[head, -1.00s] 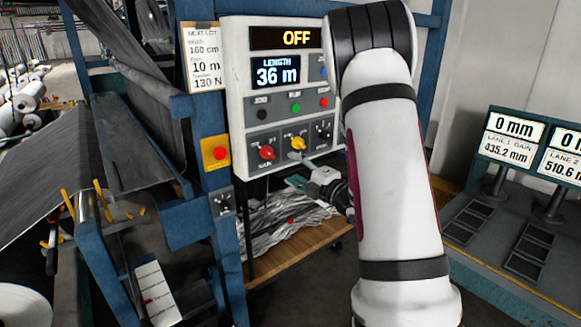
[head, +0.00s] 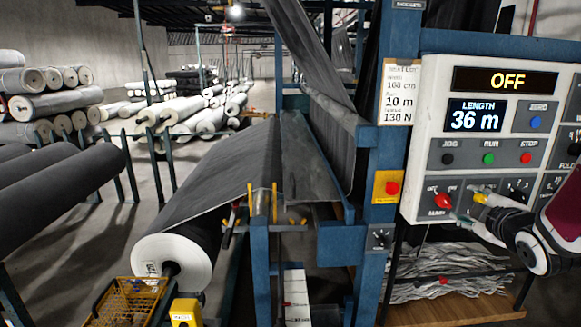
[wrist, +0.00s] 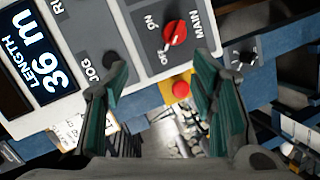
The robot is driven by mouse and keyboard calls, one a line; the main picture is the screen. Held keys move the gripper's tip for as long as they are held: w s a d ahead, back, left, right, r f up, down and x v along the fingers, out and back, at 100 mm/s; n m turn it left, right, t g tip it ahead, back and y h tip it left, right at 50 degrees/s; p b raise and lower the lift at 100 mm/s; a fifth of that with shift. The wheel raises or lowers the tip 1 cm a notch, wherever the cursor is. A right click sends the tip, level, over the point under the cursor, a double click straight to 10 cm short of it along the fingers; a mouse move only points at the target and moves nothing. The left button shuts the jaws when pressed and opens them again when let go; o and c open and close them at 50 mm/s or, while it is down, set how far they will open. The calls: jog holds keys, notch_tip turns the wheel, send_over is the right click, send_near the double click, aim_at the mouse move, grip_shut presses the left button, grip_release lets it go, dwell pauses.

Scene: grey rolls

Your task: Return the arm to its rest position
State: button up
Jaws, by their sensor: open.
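My gripper (head: 466,219) is in front of the lower part of the control panel (head: 420,150), close to its row of knobs. In the wrist view my gripper (wrist: 160,72) has its two teal fingers spread, with nothing between them. The red MAIN knob (wrist: 175,34) shows beyond the fingertips, apart from them. In the head view this red knob (head: 442,201) is just left of the gripper, and a yellow knob (head: 480,198) is just above it. My arm enters from the right edge; most of it is out of view.
A blue machine frame (head: 260,270) carries a red button on a yellow plate (head: 392,188). A large grey roll (head: 172,258) is at the lower middle, near a yellow basket (head: 125,300). Racks of rolls (head: 60,100) stand at left. Open floor (head: 95,240) lies between.

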jog(key=s+a+r+m+g+y, duration=0.1)
jog(key=s+a+m+g, duration=0.3)
jog(key=s+a, duration=0.7)
jog(key=s+a+r+m+g+y, duration=0.1)
jog(key=s+a+m+g, duration=0.4)
jog(key=s, duration=1.3)
jog(key=a+r+m, duration=0.1)
jog(key=a+m, duration=0.2)
jog(key=a, duration=0.3)
jog(key=shift+s+y, duration=0.3)
